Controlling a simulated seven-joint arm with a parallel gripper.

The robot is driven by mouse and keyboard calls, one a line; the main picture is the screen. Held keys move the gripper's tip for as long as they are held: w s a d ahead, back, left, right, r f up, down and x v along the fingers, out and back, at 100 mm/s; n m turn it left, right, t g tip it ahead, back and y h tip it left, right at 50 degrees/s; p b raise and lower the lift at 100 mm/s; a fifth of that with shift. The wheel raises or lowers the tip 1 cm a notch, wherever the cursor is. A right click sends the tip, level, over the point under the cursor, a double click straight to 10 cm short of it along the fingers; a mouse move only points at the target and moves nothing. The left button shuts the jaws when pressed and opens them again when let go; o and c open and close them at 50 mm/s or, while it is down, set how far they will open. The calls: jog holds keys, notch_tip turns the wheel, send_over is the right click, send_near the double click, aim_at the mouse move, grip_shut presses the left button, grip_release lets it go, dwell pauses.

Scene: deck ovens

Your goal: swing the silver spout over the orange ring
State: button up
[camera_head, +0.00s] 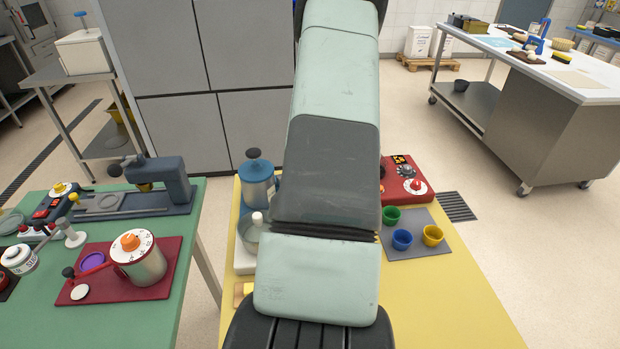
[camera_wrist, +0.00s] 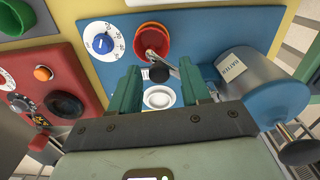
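The silver spout (camera_wrist: 184,69) shows in the wrist view, reaching left from beside the metal batter canister (camera_wrist: 239,83). Its outer end lies near the edge of a red cup (camera_wrist: 153,43). A black knob (camera_wrist: 159,74) is at the spout. The orange ring (camera_wrist: 151,25) shows as a thin arc behind the red cup; the rest is hidden. A white ring (camera_wrist: 159,98) lies between my fingers on the blue base. My gripper (camera_wrist: 160,69) is open, its green fingers on either side of the knob with gaps visible. In the head view my arm hides the spout and gripper.
The blue-lidded canister (camera_head: 258,184) stands left of my arm on the yellow table (camera_head: 440,310). A white dial (camera_wrist: 101,41) is on the blue base. A red control box (camera_head: 402,181) and several coloured cups stand right of my arm. The yellow table's front right is clear.

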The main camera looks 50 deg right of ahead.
notch_tip(320, 180, up, 11)
dwell(0.7)
dwell(0.5)
jog(key=w+a+r+n+t+h, duration=0.1)
jog(key=w+a+r+n, duration=0.1)
jog(key=a+r, duration=0.9)
jog(key=w+a+r+n+t+h, duration=0.15)
jog(key=a+r, duration=0.55)
jog(key=a, duration=0.7)
jog(key=s+a+r+n+t+y, duration=0.1)
jog(key=s+a+r+n, duration=0.1)
jog(key=s+a, duration=0.5)
jog(key=s+a+r+n+t+y, duration=0.1)
jog(key=s+a+r+n+t, duration=0.1)
jog(key=s+a, duration=0.6)
jog(key=shift+a+r+n, duration=0.35)
jog(key=shift+a+r, duration=0.15)
jog(key=shift+a, duration=0.4)
